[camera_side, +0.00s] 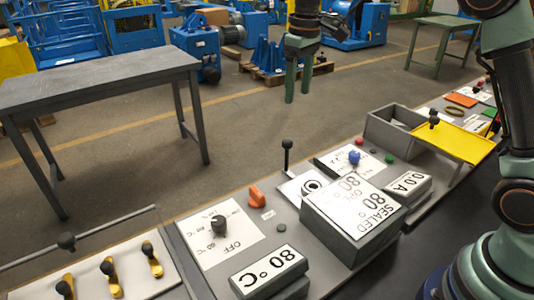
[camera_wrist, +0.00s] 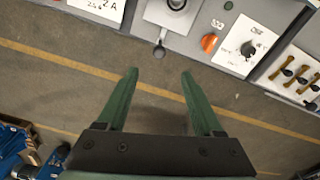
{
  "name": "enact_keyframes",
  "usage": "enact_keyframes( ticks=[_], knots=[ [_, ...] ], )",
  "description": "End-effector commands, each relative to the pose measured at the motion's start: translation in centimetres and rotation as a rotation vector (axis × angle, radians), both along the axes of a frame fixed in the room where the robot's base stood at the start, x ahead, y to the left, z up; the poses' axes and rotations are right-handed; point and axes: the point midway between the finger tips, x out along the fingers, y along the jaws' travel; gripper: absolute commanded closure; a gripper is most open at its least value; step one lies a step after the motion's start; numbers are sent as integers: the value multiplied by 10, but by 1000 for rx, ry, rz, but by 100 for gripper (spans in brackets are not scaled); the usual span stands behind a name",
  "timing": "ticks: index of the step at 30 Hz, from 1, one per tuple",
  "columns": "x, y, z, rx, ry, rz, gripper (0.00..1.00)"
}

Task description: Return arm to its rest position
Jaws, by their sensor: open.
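My gripper (camera_side: 298,82) hangs in the air above and behind the control bench, with its two green fingers pointing down. In the wrist view my gripper (camera_wrist: 160,85) shows both green fingers spread apart with nothing between them, only floor beyond. It touches nothing. My arm stands at the right of the side view.
The bench carries a black lever (camera_side: 287,158), an orange knob (camera_side: 257,196), a black dial (camera_side: 219,225), a SEALED display box (camera_side: 357,212), an 80 °C display (camera_side: 268,271), a yellow tray (camera_side: 450,143) and yellow-handled levers (camera_side: 152,260). A grey table (camera_side: 95,80) stands left. The floor between is clear.

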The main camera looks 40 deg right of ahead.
Motion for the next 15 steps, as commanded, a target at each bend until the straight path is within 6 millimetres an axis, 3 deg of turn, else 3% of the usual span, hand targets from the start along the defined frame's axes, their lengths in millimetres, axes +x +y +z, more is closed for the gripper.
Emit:
enact_keyframes(
  ticks=[6,15],
  knots=[
    [-48,-6,31,10,-106,-65,32],
    [-121,-11,38,31,-244,-152,32]
  ],
)
